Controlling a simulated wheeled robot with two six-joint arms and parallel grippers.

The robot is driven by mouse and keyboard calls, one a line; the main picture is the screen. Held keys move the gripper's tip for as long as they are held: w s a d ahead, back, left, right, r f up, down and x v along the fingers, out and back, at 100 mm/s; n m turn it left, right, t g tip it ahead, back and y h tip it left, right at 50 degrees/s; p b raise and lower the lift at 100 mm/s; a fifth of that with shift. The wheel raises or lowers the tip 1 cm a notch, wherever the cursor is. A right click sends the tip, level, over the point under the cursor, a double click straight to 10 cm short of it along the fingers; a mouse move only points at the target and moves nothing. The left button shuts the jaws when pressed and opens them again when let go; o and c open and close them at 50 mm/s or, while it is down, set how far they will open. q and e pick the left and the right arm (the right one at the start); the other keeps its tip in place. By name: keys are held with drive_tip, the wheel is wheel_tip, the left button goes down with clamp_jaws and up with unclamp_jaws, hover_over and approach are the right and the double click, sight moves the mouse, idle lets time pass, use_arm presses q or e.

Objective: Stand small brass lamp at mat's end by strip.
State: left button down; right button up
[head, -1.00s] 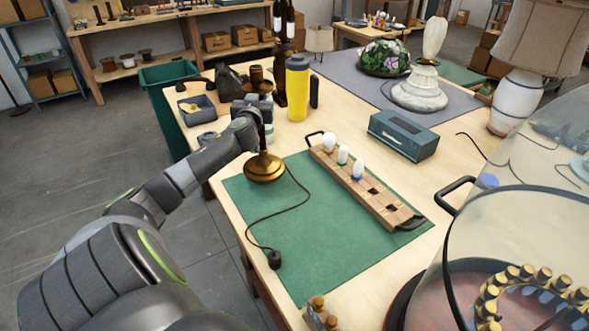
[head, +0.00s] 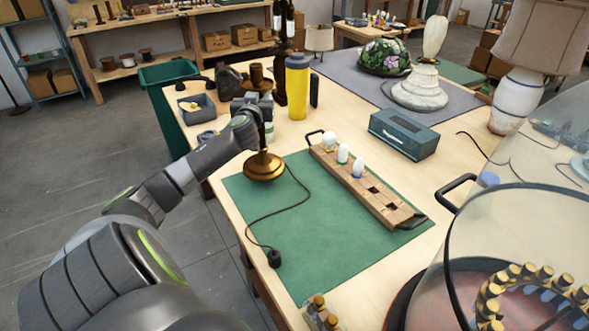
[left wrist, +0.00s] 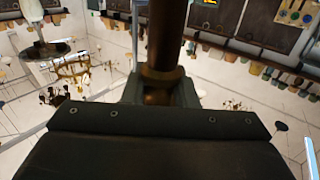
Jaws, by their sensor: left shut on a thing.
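The small brass lamp (head: 264,167) is upright at the far left corner of the green mat (head: 310,245). Its round base is over the mat; I cannot tell whether it fully rests there. Its dark cord runs across the mat to a black plug (head: 274,258) at the near left edge. My left gripper (head: 263,112) is shut on the lamp's stem, below the socket. The left wrist view shows the brass stem (left wrist: 166,45) between the fingers. A wooden strip (head: 385,206) with several bulbs lies along the mat's right side. My right gripper is not in view.
A yellow bottle (head: 297,88), a grey bin (head: 196,110) and dark items stand behind the lamp. A teal box (head: 403,134) is beyond the strip. A glass dome (head: 530,230) fills the near right. The mat's middle is clear except for the cord.

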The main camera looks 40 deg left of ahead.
use_arm(q)
drive_tip(key=shift+f+b, duration=2.3)
drive_tip(key=shift+b, duration=0.15)
idle(0.3)
drive_tip(key=c, duration=1.1)
unclamp_jaws()
drive_tip(key=shift+s+d, duration=0.1)
drive_tip(key=b+v, duration=0.2)
drive_tip(key=v, duration=1.5)
drive_tip(key=shift+s+d+f, duration=0.1)
drive_tip(key=shift+s+f, duration=0.05)
